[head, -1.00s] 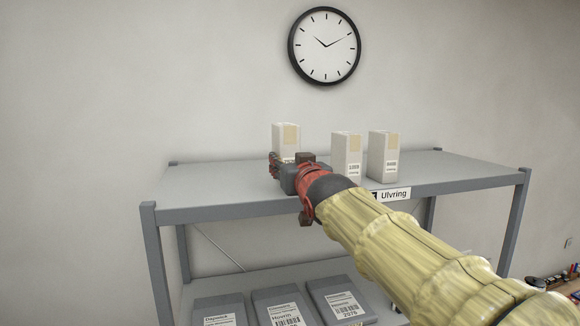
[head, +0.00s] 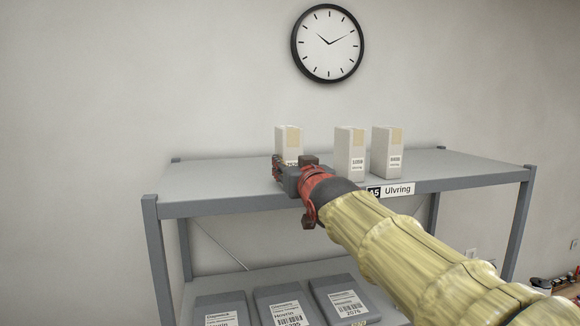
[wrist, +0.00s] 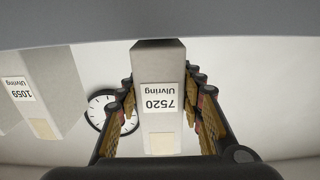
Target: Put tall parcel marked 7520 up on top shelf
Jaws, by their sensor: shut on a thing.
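The tall pale parcel marked 7520 (wrist: 160,75) stands between the fingers of my gripper (wrist: 160,92) in the wrist view, which shows it upside down. Its label reads 7520 Ulvring. In the head view the parcel (head: 287,142) is upright over the left part of the top shelf (head: 225,180). My gripper (head: 291,166) is shut on it from the front and hides its lower part. I cannot tell whether its base touches the shelf.
Two similar parcels stand to the right on the top shelf, a nearer one (head: 350,147) marked 1059 and another (head: 387,150). An Ulvring sign (head: 398,189) is on the front edge. Flat grey parcels (head: 283,304) lie below. The shelf's left end is clear.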

